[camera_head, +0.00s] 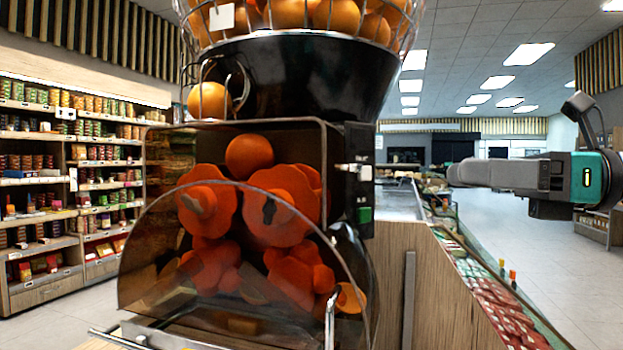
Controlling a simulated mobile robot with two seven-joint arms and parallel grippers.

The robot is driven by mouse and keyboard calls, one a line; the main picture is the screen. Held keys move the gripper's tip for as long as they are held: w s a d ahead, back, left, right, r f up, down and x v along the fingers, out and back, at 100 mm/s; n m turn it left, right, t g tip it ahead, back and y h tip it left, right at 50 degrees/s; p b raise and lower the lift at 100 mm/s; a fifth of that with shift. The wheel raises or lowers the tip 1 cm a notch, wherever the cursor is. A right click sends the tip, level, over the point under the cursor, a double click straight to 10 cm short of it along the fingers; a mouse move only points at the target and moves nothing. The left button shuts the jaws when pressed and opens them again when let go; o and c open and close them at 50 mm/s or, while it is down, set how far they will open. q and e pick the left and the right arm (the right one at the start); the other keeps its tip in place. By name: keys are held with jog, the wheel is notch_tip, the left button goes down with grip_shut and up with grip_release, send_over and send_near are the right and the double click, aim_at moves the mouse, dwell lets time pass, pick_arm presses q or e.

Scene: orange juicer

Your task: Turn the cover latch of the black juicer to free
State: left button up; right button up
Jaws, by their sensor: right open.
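The black juicer (300,85) fills the middle of the head view, with a smoky transparent curved cover (150,265) over its orange squeezing drums (285,205). A small white fitting (355,171) sticks out on the right side of the housing, above a green switch (364,214). A thin bent metal lever (330,318) stands at the cover's lower right edge. I cannot tell for certain which part is the cover latch. My right gripper (455,174) is open and empty, pointing left, seen side-on and apart from the juicer on its right. My left gripper is out of view.
A wire basket of oranges (335,15) tops the juicer. A wooden counter side (440,290) and a long produce display (495,310) lie to the right. Stocked shelves (70,170) stand at the left. The space between my right gripper and the juicer looks clear.

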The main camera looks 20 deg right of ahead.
aim_at(360, 167)
pick_arm(q)
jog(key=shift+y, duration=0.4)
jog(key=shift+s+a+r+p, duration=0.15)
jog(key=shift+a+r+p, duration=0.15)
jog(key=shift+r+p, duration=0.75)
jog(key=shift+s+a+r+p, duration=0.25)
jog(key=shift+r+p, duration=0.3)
jog(key=shift+p, duration=0.85)
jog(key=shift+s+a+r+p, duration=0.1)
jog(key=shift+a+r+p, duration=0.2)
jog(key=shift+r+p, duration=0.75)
pick_arm(e)
jog(key=shift+n, duration=0.3)
jog(key=shift+x, duration=6.3)
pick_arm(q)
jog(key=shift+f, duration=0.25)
pick_arm(e)
jog(key=shift+r, duration=0.15)
jog(key=shift+c, duration=0.4)
jog(key=c, duration=1)
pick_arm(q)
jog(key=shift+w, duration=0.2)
